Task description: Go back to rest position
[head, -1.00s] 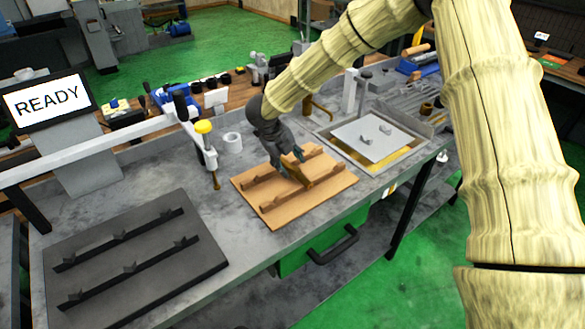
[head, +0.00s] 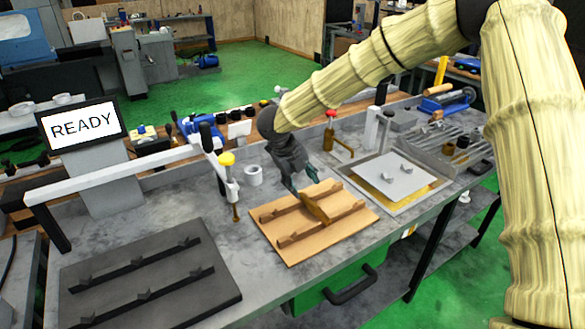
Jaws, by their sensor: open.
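My gripper (head: 303,192) is at the end of my tan-covered arm, low over the orange-brown wooden rack (head: 290,256). Its fingers are apart. A brown-gold cylindrical part (head: 318,207) lies across the two notched rails of the rack. It is just in front of the fingertips, and I cannot tell whether they touch it.
A black rack (head: 150,281) with two notched rails lies empty at the left. A grey plate (head: 392,177) in a tray is to the right. A screen reads READY (head: 82,127).

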